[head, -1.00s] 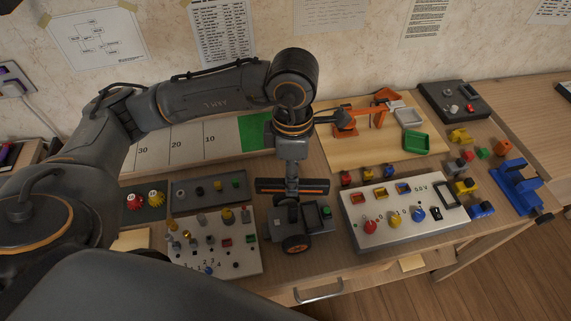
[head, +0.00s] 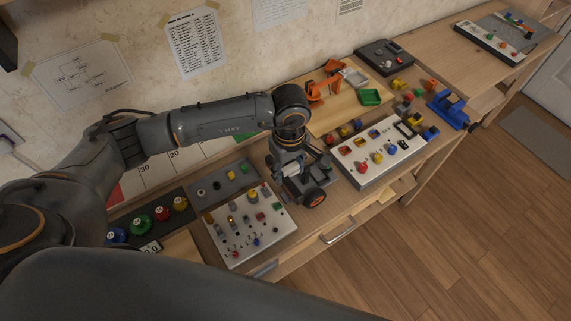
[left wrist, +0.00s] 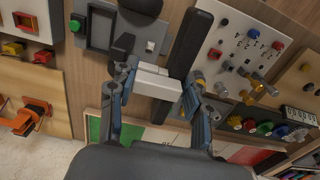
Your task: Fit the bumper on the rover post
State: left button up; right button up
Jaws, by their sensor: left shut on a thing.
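The bumper (left wrist: 188,45) is a long dark bar with a pale block (left wrist: 155,82) on its side. In the left wrist view my left gripper (left wrist: 157,84) is shut on that block, one finger on each side. In the head view my left gripper (head: 291,172) is over the rover, and the bumper is mostly hidden by the wrist. The rover (head: 312,184) is a dark low vehicle with an orange-hubbed wheel (head: 315,198). In the left wrist view its grey frame (left wrist: 100,25) is beside the bumper. Whether they touch, and the post, I cannot make out. My right gripper is out of view.
A pale panel with pegs and knobs (head: 250,240) lies left of the rover. A white control box (head: 382,160) stands close on its right. A blue vise (head: 448,108) is farther right. The bench's front edge and a drawer handle (head: 338,231) are near.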

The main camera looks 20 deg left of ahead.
aim_at(289, 179)
pick_arm(q)
jog(key=shift+f, duration=0.15)
jog(key=shift+d+f+b, duration=0.1)
jog(key=shift+f+b, duration=0.25)
jog(key=shift+f, duration=0.7)
jog(key=shift+f+b, duration=0.5)
jog(key=shift+f, duration=0.2)
jog(key=shift+f+b, duration=0.6)
jog(key=shift+f, duration=0.15)
jog(key=shift+f+b, duration=0.2)
jog(key=shift+b, duration=0.1)
jog(key=shift+w+b, duration=0.15)
jog(key=shift+b, duration=0.2)
